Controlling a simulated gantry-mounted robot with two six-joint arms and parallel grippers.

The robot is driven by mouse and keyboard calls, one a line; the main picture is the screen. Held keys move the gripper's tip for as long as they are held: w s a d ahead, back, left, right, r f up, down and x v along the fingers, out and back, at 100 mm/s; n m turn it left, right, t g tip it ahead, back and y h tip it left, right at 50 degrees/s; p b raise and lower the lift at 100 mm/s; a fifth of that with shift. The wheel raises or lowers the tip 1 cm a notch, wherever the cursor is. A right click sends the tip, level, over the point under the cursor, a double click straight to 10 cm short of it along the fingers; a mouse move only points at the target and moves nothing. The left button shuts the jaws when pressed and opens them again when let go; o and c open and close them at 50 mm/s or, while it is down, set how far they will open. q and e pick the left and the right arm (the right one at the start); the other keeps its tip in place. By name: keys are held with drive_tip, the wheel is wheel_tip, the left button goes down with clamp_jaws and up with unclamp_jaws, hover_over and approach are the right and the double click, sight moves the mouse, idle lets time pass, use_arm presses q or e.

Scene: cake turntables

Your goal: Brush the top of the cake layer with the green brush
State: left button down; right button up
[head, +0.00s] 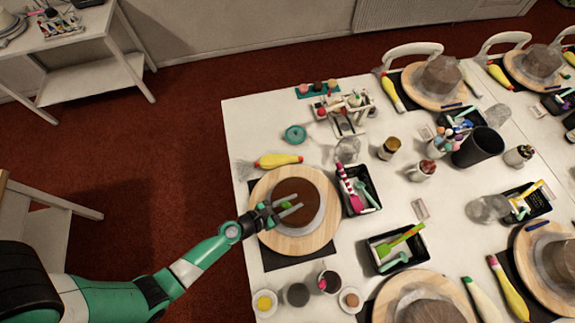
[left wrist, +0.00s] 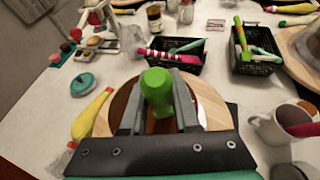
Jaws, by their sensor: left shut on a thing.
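The brown cake layer (head: 298,187) lies on a round wooden turntable (head: 262,192) at the near left of the table. My left gripper (head: 286,208) is over the cake layer, shut on the green brush (head: 287,204). In the left wrist view the bright green handle of the brush (left wrist: 158,88) stands between the two fingers, its end towards the camera. The bristles are hidden, so I cannot tell whether they touch the cake. The turntable rim (left wrist: 208,98) shows behind the fingers. My right gripper is in neither view.
A black tray (head: 370,210) with a pink striped tool stands right of the turntable. Another black tray (head: 374,262) holds a light green tool. A yellow piping bag (head: 278,160) lies behind the turntable. Cups and small bowls (head: 297,294) stand in front.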

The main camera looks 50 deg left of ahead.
use_arm(q)
drive_tip(key=shift+w, duration=0.35)
drive_tip(key=shift+a, duration=0.1)
drive_tip(key=w+a+b, duration=0.1)
drive_tip(key=w+a, duration=0.4)
drive_tip(key=w, duration=0.1)
idle(0.6)
drive_tip(key=shift+w+b, duration=0.5)
drive_tip(key=shift+w, duration=1.8)
drive_tip(key=s+d+p, duration=0.2)
drive_tip(key=s+d, duration=0.3)
drive_tip(key=s, duration=0.1)
drive_tip(key=shift+d+p, duration=0.2)
drive_tip(key=shift+p, duration=0.15)
